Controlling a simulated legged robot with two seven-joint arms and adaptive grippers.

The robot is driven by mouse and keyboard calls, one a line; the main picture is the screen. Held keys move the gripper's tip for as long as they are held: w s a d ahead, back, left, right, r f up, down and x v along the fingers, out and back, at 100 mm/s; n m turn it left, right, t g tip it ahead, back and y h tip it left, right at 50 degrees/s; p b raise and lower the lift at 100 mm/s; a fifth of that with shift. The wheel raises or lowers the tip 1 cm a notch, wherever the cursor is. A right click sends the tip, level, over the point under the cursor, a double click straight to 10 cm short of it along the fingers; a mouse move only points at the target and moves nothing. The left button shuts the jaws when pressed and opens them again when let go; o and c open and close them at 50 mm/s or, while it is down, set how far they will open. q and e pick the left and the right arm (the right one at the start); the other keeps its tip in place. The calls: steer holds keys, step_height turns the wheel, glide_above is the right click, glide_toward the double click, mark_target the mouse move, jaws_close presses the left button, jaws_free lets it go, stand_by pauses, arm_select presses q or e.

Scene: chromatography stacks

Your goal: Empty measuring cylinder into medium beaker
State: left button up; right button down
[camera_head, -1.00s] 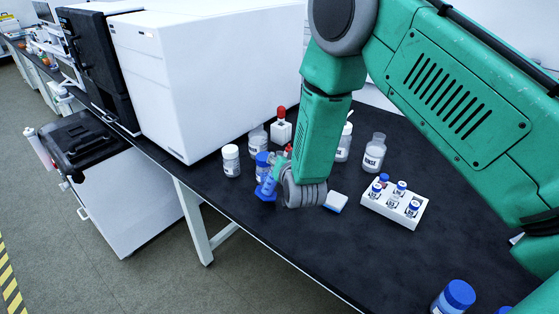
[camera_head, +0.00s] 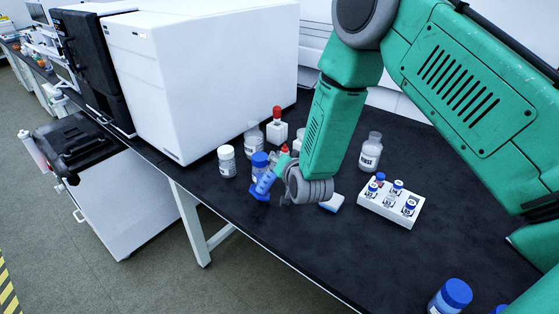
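The measuring cylinder (camera_head: 266,182), with a blue hexagonal base, is tilted in the head view. Its base points down left and its upper part points up right, towards a red-topped item (camera_head: 284,149). My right gripper (camera_head: 279,183), on the green arm from the right, is beside the cylinder and appears shut on it; the wrist partly hides the fingers. I cannot make out the medium beaker; clear glassware (camera_head: 297,147) partly shows behind the arm. My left gripper is not in view.
Around the cylinder stand a blue-capped bottle (camera_head: 259,163), a white-capped jar (camera_head: 227,161), a clear bottle (camera_head: 254,137) and a red-topped bottle (camera_head: 277,128). A RINSE bottle (camera_head: 371,152), white vial rack (camera_head: 385,211) and blue-white block (camera_head: 332,203) are right. The dark front benchtop is mostly clear.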

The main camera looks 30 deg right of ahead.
steer(key=shift+d+f, duration=0.1)
steer(key=shift+d, duration=0.2)
steer(key=shift+d+f+m, duration=0.15)
steer(key=shift+d+m, duration=0.1)
steer(key=shift+m, duration=0.15)
steer(key=shift+a, duration=0.1)
steer(key=shift+a+r+m+y, duration=0.2)
steer(key=shift+m+y, duration=0.2)
steer(key=shift+y, duration=0.2)
steer(key=shift+d, duration=0.2)
steer(key=shift+m+b, duration=0.4)
